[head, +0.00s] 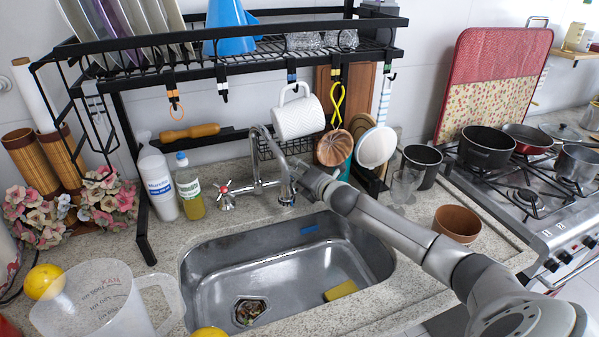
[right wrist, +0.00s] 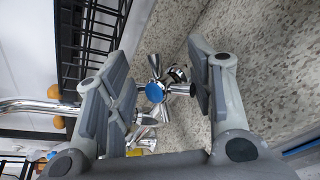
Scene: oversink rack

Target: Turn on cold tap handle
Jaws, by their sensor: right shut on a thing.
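The cold tap handle (right wrist: 155,91), a chrome cross handle with a blue centre, is in the right wrist view between the two pads of my right gripper (right wrist: 157,86). The gripper is shut on it; one spoke meets the right-hand pad. In the head view my right gripper (head: 312,180) is at the right side of the faucet (head: 260,187) and hides this handle. The other tap handle (head: 226,196), with a red centre, stands left of the spout. My left gripper is out of view.
The steel sink (head: 290,265) lies below, with a yellow sponge (head: 341,290) in it. A black rack (head: 225,68) with a hanging white mug (head: 298,118) stands over the faucet. Glasses (head: 406,184) and a brown bowl (head: 457,224) are right of my arm.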

